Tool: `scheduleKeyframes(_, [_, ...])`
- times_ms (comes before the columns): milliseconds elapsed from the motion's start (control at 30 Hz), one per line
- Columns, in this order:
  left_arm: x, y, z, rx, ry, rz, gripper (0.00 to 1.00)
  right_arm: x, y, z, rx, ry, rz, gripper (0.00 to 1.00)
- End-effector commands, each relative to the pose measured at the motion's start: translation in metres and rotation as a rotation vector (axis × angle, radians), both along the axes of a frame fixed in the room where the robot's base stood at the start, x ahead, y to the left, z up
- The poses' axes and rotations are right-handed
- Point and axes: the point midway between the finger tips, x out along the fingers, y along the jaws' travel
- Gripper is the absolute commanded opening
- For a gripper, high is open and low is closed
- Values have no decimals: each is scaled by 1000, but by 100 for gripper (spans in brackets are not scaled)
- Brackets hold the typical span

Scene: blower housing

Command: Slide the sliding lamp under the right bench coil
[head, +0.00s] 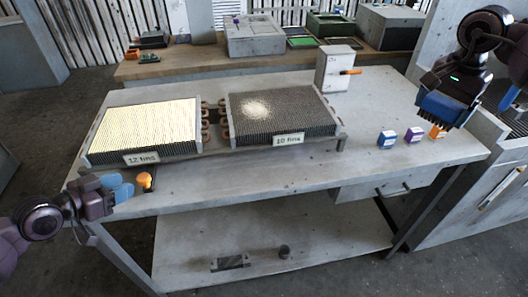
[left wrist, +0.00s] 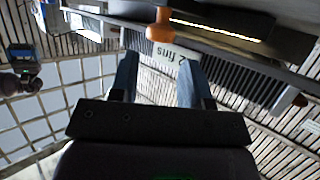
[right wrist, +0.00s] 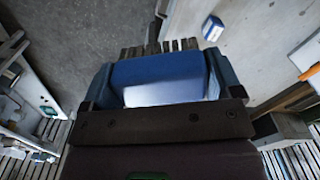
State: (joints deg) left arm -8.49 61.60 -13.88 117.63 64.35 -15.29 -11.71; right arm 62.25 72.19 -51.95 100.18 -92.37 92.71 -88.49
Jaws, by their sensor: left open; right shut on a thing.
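The left bench coil (head: 145,128), labelled "12 fins", glows bright yellow-white across its top. The right bench coil (head: 280,112), labelled "10 fins", is dark with a pale speckled patch. The sliding lamp's orange knob (head: 145,180) sticks out below the left coil's front edge; most of the lamp is hidden. In the left wrist view the knob (left wrist: 160,26) is ahead of the fingers, near a lit strip. My left gripper (head: 124,188) is open and empty just left of the knob. My right gripper (head: 450,108) is shut on a blue toothed comb (right wrist: 160,78), raised above the bench's right end.
Small blue (head: 387,139), purple (head: 414,135) and orange (head: 437,131) blocks stand at the bench's right end. The bench front (head: 250,185) is clear.

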Motion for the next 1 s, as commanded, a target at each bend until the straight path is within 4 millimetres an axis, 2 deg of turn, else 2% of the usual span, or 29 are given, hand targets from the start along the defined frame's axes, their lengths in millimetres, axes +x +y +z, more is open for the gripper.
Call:
scheduleKeyframes(200, [24,-16,-11,-3,-2,-1,43,0,0,1,1,-1,0,59])
scheduleKeyframes(400, [40,-24,-19,1,-2,1,43,0,0,1,1,-1,0,59])
scheduleKeyframes(833, [45,-28,-22,1,0,0,43,0,0,0,1,-1,0,59])
scheduleKeyframes(1000, [45,-28,-22,1,0,0,17,0,0,0,1,-1,0,59])
